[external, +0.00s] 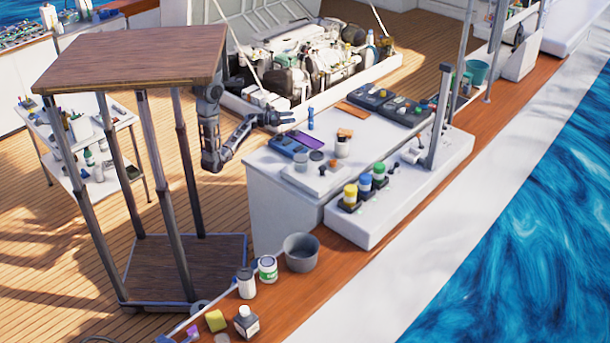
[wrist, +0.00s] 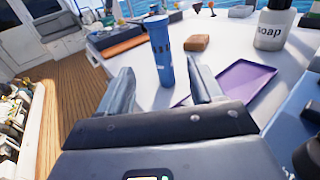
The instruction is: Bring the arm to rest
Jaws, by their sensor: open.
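My gripper (external: 272,118) is at the end of my bent arm, reaching right toward the near left edge of the white counter (external: 262,170). Its two fingers are apart in the wrist view (wrist: 162,82), with nothing held between them. A blue cylinder (wrist: 161,48) stands upright on the counter beyond the fingers; it also shows in the external view (external: 310,118). A purple tray (wrist: 240,88) lies to the right of the fingers in the wrist view. My gripper appears apart from both.
A brown block (wrist: 196,43) and a soap bottle (wrist: 274,30) stand farther back on the counter. The open engine hatch (external: 310,60) lies behind my arm. A grey bucket (external: 301,252) and several cans are in front.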

